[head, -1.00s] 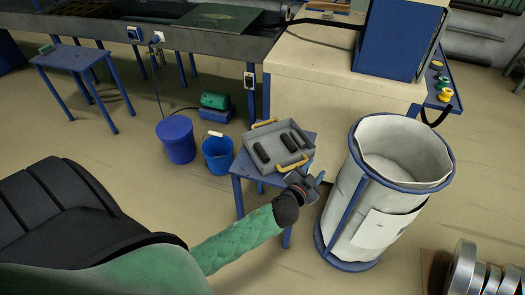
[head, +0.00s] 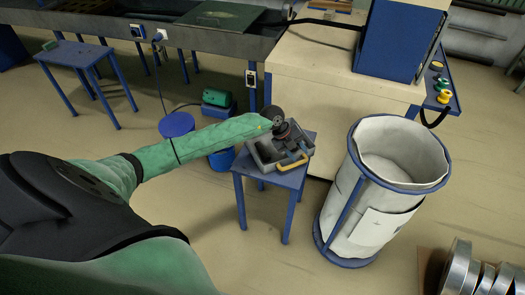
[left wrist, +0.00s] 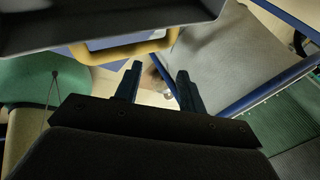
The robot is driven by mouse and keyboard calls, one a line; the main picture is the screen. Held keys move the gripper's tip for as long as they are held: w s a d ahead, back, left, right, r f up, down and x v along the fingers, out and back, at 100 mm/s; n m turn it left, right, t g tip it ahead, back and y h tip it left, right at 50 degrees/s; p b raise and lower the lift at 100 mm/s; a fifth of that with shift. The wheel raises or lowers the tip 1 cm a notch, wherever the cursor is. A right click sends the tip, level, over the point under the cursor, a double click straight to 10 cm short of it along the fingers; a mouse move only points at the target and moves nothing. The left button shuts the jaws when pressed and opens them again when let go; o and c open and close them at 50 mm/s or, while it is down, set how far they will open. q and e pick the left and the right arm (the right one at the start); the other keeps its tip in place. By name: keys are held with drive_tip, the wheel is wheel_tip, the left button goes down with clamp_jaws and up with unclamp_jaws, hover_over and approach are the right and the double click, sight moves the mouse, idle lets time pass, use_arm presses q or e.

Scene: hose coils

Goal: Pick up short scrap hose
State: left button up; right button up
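A grey tray (head: 264,170) with yellow handles (head: 292,163) sits on a small blue stool (head: 283,181). Dark short hose pieces lay in it in the earlier frame; my left arm and gripper now hide most of the inside. My left gripper (head: 291,138) is over the tray, pointing down. In the left wrist view its two fingers (left wrist: 157,84) are apart with no hose between them. The tray's grey wall (left wrist: 110,35) and a yellow handle (left wrist: 125,51) show ahead of the fingers. My right gripper is out of view.
A tall bin with a white liner and blue frame (head: 385,205) stands right of the stool; it also shows in the left wrist view (left wrist: 212,55). A cream cabinet (head: 320,90) is behind. Metal rings (head: 465,270) lie lower right.

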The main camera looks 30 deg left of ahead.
sight(262, 149)
use_arm(q)
drive_tip(key=a+y, duration=0.2)
drive_tip(key=a, duration=0.3)
drive_tip(key=a+n+g+y, duration=0.1)
drive_tip(key=a+y, duration=0.1)
drive_tip(key=a, duration=0.3)
drive_tip(key=a+n+g+y, duration=0.1)
drive_tip(key=a+y, duration=0.1)
drive_tip(key=a, duration=0.4)
drive_tip(key=shift+r, duration=0.3)
drive_tip(key=shift+a+f+p, duration=0.1)
drive_tip(key=shift+a+p, duration=0.1)
drive_tip(key=shift+p, duration=0.15)
drive_tip(key=shift+f+p, duration=0.35)
drive_tip(key=shift+f, duration=0.8)
drive_tip(key=f, duration=0.1)
drive_tip(key=f+p, duration=0.2)
drive_tip(key=f, duration=0.1)
drive_tip(key=shift+s+d, duration=0.3)
drive_tip(key=shift+d, duration=0.05)
drive_tip(key=shift+f+p, duration=0.3)
drive_tip(key=shift+f, duration=0.3)
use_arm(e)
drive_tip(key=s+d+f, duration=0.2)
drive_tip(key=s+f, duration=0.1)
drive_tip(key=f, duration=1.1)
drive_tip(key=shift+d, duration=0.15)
use_arm(q)
drive_tip(key=shift+c, duration=0.4)
drive_tip(key=c, duration=0.7)
